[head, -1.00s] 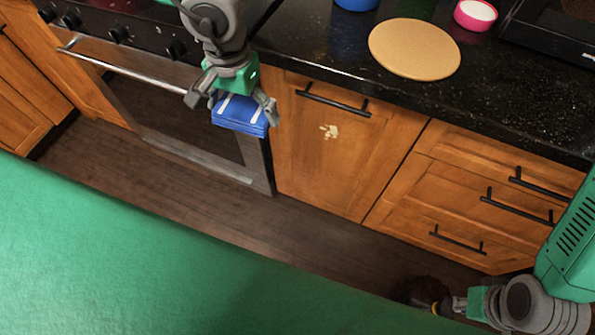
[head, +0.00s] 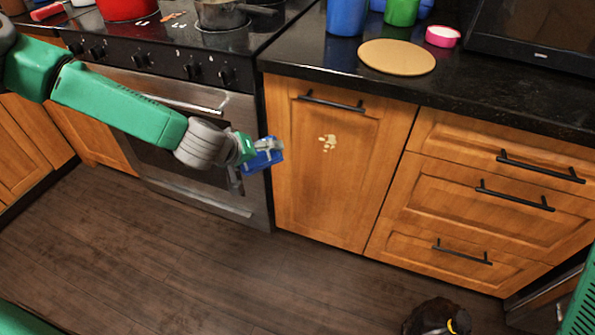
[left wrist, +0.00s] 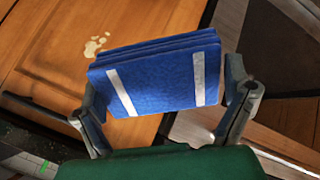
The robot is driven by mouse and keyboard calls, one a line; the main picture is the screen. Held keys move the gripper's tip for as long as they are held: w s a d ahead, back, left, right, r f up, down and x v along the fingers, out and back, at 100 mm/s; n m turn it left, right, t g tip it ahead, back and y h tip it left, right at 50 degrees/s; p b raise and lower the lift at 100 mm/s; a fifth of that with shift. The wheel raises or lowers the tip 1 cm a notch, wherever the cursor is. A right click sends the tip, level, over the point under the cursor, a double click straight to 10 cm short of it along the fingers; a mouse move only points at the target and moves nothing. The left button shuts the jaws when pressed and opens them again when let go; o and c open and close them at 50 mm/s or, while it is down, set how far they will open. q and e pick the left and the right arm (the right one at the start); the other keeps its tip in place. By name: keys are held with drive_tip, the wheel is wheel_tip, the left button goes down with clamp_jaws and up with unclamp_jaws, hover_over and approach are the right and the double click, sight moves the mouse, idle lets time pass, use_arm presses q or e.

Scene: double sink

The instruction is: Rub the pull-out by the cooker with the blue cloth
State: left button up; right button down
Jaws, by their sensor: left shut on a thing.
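The pull-out (head: 340,190) is the tall wooden front right of the cooker (head: 190,150), with a black bar handle (head: 331,101) at its top. A pale stain (head: 327,143) marks its upper middle. It also shows in the left wrist view (left wrist: 95,44). My left gripper (head: 250,165) is shut on the folded blue cloth (head: 264,155). In the left wrist view the cloth (left wrist: 155,80), with two whitish strips, sits between the fingers. In the head view the gripper is in front of the cooker's right edge, left of the stain. My right gripper is not clearly visible.
A dark counter (head: 480,102) overhangs the fronts, with a tan round board (head: 397,57) and cups. Drawers (head: 470,195) with bar handles lie to the right. A red pot (head: 128,8) and a pan (head: 225,14) stand on the hob. The floor (head: 200,265) in front looks mostly clear.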

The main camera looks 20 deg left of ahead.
sight(313, 140)
use_arm(q)
drive_tip(key=w+d+f+t+b, duration=0.2)
drive_tip(key=w+d+t+b, duration=0.1)
drive_tip(key=w+b, duration=0.1)
drive_tip(key=w+d+f+n+t+y+b, duration=0.1)
drive_tip(key=w+d+f+t+b, duration=0.1)
drive_tip(key=w+d+t+b, duration=0.1)
drive_tip(key=w+d+f+n+t+b, duration=0.1)
drive_tip(key=w+d+f+t+b, duration=0.1)
drive_tip(key=w+d+t+b, duration=0.1)
drive_tip(key=shift+w+d+f+b, duration=0.15)
drive_tip(key=shift+w+f+b, duration=0.05)
drive_tip(key=shift+w+b, duration=0.3)
drive_tip(key=shift+w+d+f+b, duration=0.2)
drive_tip(key=shift+w+b, duration=0.15)
drive_tip(key=shift+w, duration=0.25)
drive_tip(key=shift+w+a, duration=0.1)
drive_tip(key=shift+w, duration=0.2)
drive_tip(key=shift+w+a, duration=0.1)
drive_tip(key=shift+w, duration=0.05)
drive_tip(key=shift+w+a, duration=0.1)
drive_tip(key=shift+a, duration=0.2)
drive_tip(key=shift+d+r, duration=0.1)
drive_tip(key=shift+d, duration=0.2)
drive_tip(key=shift+w+a+b, duration=0.2)
drive_tip(key=shift+w+b, duration=0.15)
drive_tip(key=shift+b, duration=0.1)
